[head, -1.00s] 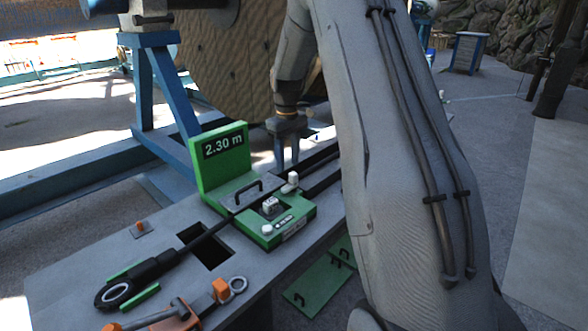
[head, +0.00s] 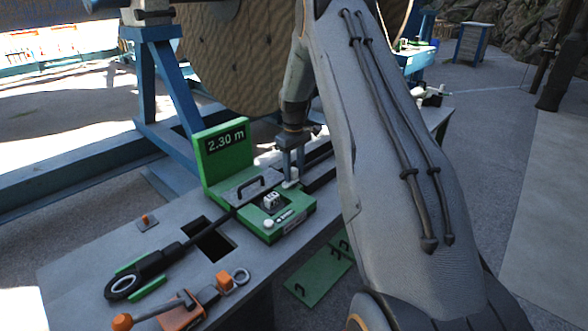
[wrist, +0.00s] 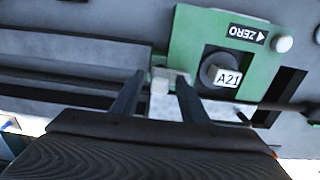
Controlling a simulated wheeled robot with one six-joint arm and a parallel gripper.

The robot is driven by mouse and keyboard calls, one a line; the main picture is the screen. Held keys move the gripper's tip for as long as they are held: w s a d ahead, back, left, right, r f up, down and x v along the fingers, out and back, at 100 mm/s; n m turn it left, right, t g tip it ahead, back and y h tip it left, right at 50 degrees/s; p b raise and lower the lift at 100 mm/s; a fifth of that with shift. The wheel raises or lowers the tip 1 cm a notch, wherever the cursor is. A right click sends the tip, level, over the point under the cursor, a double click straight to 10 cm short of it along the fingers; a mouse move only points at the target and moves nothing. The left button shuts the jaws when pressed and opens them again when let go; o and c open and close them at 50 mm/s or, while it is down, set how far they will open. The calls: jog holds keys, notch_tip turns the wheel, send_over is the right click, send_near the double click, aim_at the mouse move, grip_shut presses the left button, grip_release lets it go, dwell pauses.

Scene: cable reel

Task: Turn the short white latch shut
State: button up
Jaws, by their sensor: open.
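The green measuring unit (head: 222,158) stands on the grey bench, with a "2.30 m" display. The short white latch (head: 291,183) is at the unit's far right corner, beside the black cable. In the wrist view the latch (wrist: 170,76) is between my fingertips, its body partly hidden by them. My gripper (head: 291,172) points down over the latch with its fingers apart. In the wrist view my gripper (wrist: 160,84) has a finger on each side of the latch; I cannot tell whether they touch it.
A white block (head: 271,200) marked "A21" in the wrist view and a white knob (head: 268,224) sit on the unit. The black cable (head: 205,233) runs across a square bench opening. An orange-handled lever (head: 150,314) lies in front. A green panel (head: 322,268) is below the bench.

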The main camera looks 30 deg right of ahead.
jog(key=shift+c, duration=0.2)
grip_shut()
jog(key=shift+m, duration=0.3)
jog(key=m+b, duration=0.2)
jog(key=m, duration=0.1)
jog(key=shift+m, duration=0.3)
jog(key=m+b, duration=0.1)
jog(key=m, duration=0.3)
jog(key=shift+m+b, duration=0.3)
jog(key=shift+b, duration=0.05)
jog(key=m+b, duration=0.1)
jog(key=m, duration=0.3)
jog(key=shift+m+b, duration=0.5)
jog(key=shift+m, duration=2)
